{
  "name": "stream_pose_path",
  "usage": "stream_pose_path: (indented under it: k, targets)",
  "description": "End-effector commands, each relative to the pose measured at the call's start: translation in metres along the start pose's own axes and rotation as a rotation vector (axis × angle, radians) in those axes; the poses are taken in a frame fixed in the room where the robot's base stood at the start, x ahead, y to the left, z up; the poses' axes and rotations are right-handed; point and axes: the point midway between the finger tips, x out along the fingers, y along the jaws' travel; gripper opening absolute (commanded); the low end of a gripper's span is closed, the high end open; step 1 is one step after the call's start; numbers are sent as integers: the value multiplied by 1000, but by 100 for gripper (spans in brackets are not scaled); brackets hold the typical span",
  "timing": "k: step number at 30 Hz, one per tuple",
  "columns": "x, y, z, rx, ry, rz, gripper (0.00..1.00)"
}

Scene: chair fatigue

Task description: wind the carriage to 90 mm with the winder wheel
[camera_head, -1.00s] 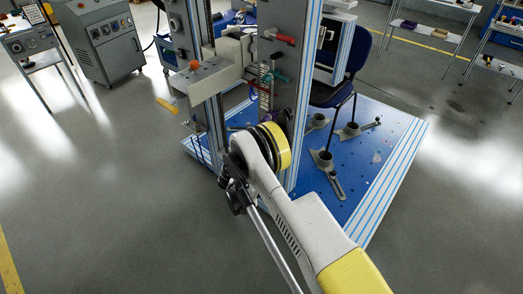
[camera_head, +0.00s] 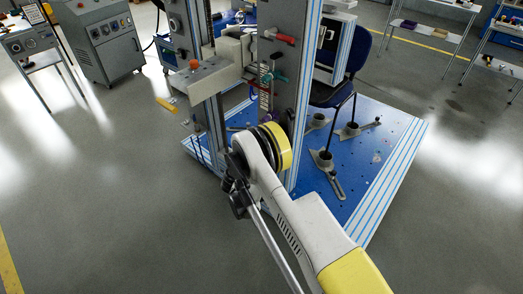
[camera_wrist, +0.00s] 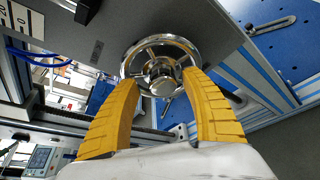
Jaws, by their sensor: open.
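The winder wheel (camera_wrist: 143,50) is a shiny chrome spoked handwheel on a grey panel, in the upper middle of the wrist view. My gripper (camera_wrist: 160,79) is open, with one yellow finger on each side of the wheel's lower part. The fingertips lie close to the rim; I cannot tell whether they touch it. In the head view my arm hides the gripper, and I cannot make out the wheel. A scale strip (camera_wrist: 19,17) with black figures shows at the upper left of the wrist view. I cannot tell which part is the carriage or read its position.
The test frame's upright (camera_head: 287,80) stands on a blue base plate (camera_head: 372,157). A red handle (camera_head: 283,39) and a teal handle (camera_head: 275,77) stick out near my arm. A dark blue chair (camera_head: 356,65) stands behind. The grey floor at the front left is clear.

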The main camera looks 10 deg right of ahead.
Motion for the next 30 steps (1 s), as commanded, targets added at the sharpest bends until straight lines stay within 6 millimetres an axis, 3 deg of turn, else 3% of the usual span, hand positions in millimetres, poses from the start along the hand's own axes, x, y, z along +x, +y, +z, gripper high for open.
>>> stream_pose_path:
  k: [15,26,30]
  targets:
    - [-24,63,58,0,0,1,55]
    - [-26,67,62,0,0,0,55]
    - [-31,71,55,-14,6,3,55]
